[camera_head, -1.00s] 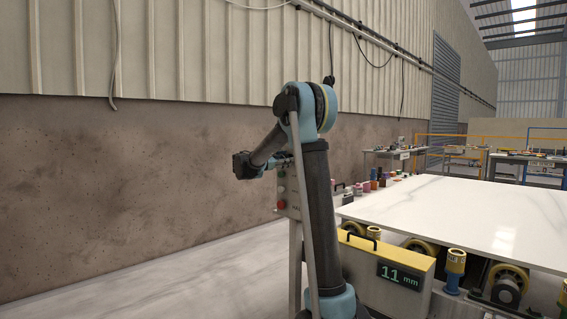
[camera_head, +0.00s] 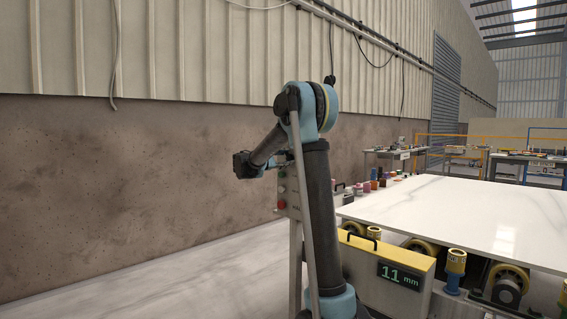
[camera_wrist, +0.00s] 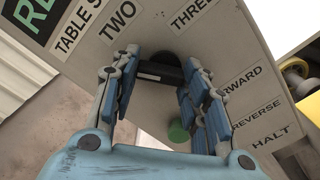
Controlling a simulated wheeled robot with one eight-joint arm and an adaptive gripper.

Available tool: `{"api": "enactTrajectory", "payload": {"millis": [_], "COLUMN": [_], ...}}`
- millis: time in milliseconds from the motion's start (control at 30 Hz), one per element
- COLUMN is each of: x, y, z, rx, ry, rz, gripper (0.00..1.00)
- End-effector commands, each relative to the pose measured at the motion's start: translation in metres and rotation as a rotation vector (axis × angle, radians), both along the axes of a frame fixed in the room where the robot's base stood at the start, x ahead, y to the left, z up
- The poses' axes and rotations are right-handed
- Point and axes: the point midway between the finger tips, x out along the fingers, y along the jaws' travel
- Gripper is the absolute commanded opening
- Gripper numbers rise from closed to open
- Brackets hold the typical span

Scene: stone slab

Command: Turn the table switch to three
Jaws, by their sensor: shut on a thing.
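The table switch (camera_wrist: 148,76) is a black knob with a bar-shaped grip on a grey panel, below the labels TWO (camera_wrist: 118,19) and THREE (camera_wrist: 193,12). A small pale mark shows near the bar's left end. My gripper (camera_wrist: 161,66) is shut on the bar, with one finger at each end. The fingers hide the ends of the bar, so I cannot tell its exact setting. In the head view the control panel (camera_head: 294,205) stands behind my arm, and my gripper reaches its upper part from the left; the switch is not visible there.
A green button (camera_wrist: 178,132) sits below the switch, near the labels FORWARD, REVERSE and HALT (camera_wrist: 270,144). A red button (camera_head: 281,204) shows low on the panel. The white stone slab (camera_head: 470,215) and a yellow-topped box reading 11 mm (camera_head: 388,262) stand to the right.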

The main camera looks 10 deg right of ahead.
Motion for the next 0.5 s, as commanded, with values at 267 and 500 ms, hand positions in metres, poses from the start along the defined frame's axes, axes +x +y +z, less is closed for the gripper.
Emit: {"api": "enactTrajectory", "payload": {"millis": [267, 500], "x": [-0.0032, -0.0044], "y": [-0.0034, -0.0043], "z": [-0.0016, -0.0019], "rx": [0.159, 0.293], "ry": [-0.211, -0.397], "rz": [-0.007, -0.008], "gripper": [0.18, 0.18]}}
